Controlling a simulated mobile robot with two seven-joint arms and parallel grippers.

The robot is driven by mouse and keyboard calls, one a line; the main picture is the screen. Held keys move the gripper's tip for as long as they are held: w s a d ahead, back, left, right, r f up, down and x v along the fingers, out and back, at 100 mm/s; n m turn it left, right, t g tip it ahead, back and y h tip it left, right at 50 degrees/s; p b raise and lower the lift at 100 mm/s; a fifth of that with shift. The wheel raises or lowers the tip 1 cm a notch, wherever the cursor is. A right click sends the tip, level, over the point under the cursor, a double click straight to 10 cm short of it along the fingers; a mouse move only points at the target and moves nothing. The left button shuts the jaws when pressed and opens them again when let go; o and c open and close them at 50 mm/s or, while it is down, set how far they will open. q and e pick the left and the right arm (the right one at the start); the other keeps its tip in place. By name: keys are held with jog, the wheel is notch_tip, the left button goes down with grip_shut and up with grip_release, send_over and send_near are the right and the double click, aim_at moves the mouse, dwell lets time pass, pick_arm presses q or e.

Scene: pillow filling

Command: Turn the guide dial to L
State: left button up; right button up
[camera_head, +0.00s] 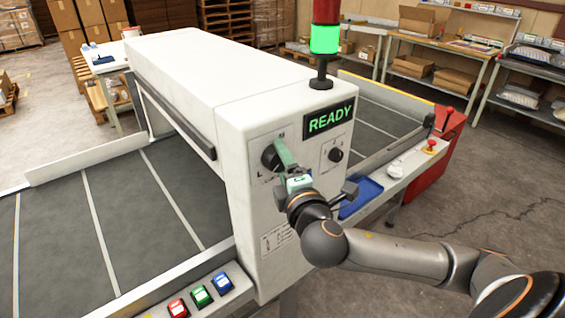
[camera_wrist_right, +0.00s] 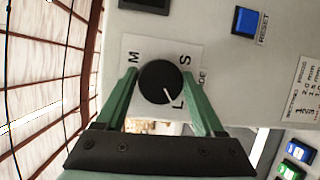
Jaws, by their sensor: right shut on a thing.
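The guide dial (camera_wrist_right: 160,82) is a round black knob on the white machine's front panel, with printed letters M, S and L around it. In the right wrist view its white pointer line points toward the L (camera_wrist_right: 178,103). In the head view the dial (camera_head: 269,158) is partly covered by my right gripper (camera_head: 280,152). The green fingers of my right gripper (camera_wrist_right: 160,85) are on both sides of the knob and shut on it. My left gripper is in neither view.
A smaller black dial (camera_head: 336,155) sits right of the guide dial, under a green READY display (camera_head: 330,119). Red, green and blue buttons (camera_head: 200,294) line the front ledge. A blue tray (camera_head: 361,194) lies on the right shelf. The grey conveyor (camera_head: 120,210) is bare.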

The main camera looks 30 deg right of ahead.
jog(key=shift+n+t+h, duration=0.3)
jog(key=shift+n, duration=0.3)
jog(key=o, duration=1.4)
jog(key=shift+c, duration=0.2)
